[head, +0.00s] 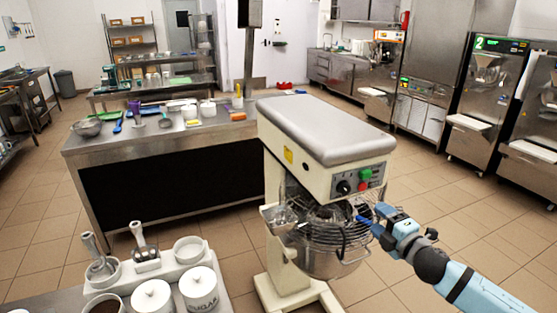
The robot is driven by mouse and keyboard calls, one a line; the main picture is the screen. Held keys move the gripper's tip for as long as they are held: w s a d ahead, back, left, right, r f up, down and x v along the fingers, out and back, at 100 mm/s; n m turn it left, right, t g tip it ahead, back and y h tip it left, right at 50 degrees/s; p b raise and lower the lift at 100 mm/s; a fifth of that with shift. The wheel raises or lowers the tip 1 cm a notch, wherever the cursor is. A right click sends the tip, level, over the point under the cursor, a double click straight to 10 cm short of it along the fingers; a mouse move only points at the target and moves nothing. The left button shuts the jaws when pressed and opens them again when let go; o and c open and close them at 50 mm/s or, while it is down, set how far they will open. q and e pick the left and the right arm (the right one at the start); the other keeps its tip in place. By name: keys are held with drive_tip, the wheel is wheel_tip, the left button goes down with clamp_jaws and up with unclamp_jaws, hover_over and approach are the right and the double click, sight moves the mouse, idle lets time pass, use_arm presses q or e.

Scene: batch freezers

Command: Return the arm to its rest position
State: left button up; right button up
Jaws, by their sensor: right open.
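My right arm comes in from the right, and its light blue gripper (374,217) is beside the front of the stand mixer (325,130). The fingertips are close to the wire guard (335,236) over the steel mixing bowl (322,262); I cannot tell whether they touch it. The gripper is open, and I see nothing held in it. The mixer's control face has a black knob, a green button and a red button (363,186). My left gripper is not in view.
A steel worktable (150,139) with utensils and tubs stands behind the mixer. A near counter (62,303) holds white jars and scoops in a white holder (159,270). Batch freezers (486,98) line the right wall. Tiled floor (440,178) is clear between them and the mixer.

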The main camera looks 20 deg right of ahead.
drive_tip(key=s+a+f+m+g+p, duration=0.1)
drive_tip(key=s+a+f+m+g, duration=0.2)
drive_tip(key=f, duration=0.4)
drive_tip(key=s+a+f+m+p, duration=0.1)
drive_tip(key=s+a+f+m, duration=0.3)
drive_tip(key=s+a+f, duration=0.15)
drive_tip(key=s+a+f+m+g+p, duration=0.1)
drive_tip(key=s+a+f+m+g, duration=0.1)
drive_tip(key=s+a+f+m, duration=0.2)
drive_tip(key=s+a+f+m+g+y+p, duration=0.1)
drive_tip(key=s+a+f+m, duration=0.4)
drive_tip(key=s+a, duration=0.6)
drive_tip(key=shift+s+a+f+g+y, duration=0.3)
drive_tip(key=shift+a+f+g, duration=0.2)
drive_tip(key=shift+a+f, duration=0.25)
